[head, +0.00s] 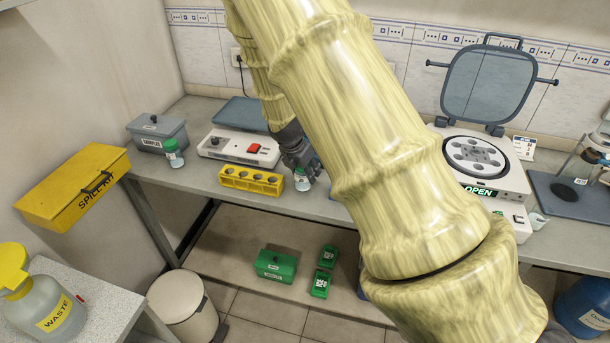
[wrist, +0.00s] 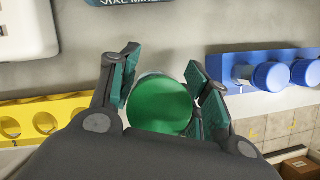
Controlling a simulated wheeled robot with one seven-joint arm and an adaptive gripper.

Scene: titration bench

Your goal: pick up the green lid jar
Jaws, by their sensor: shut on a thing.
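The green lid jar (wrist: 160,104) shows from above in the wrist view, its round green lid between my fingers. My gripper (wrist: 162,92) is shut on it, with a finger pad on each side. In the head view the jar's pale body (head: 302,182) shows below my gripper (head: 300,164), just right of the yellow rack, near the bench's front edge. I cannot tell whether its base touches the bench. A second jar with a teal-green lid (head: 173,153) stands further left, in front of the grey samples box.
The yellow rack (head: 251,180) is close on the left. A blue rack (wrist: 236,73) with blue-capped vials is close on the right in the wrist view. A white device (head: 239,147) with a red switch stands behind the yellow rack. An open-lidded centrifuge (head: 515,183) is further right.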

